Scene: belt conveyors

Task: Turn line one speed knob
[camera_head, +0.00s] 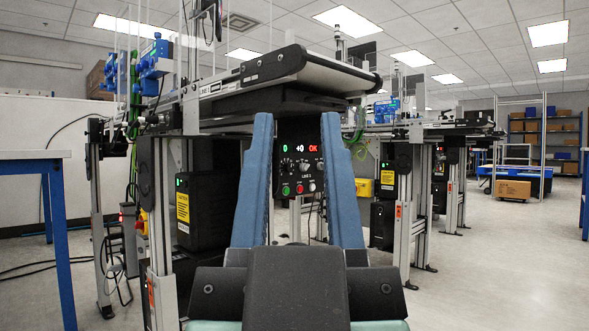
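A black control panel (300,165) marked "LINE 1" hangs under the near conveyor, framed between my fingers. Below the display is a row of small dark knobs (303,167); which one sets speed is too small to tell. Under these are a green button (286,190), a red button (299,189) and a pale button (312,187). Contact cannot be judged.
The near conveyor (290,70) runs above the panel on grey metal legs (160,230). A black box with a yellow label (205,205) stands left of my fingers. More conveyors (430,128) stand at right. Open floor (480,265) lies at right; a blue-legged table (55,200) is at left.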

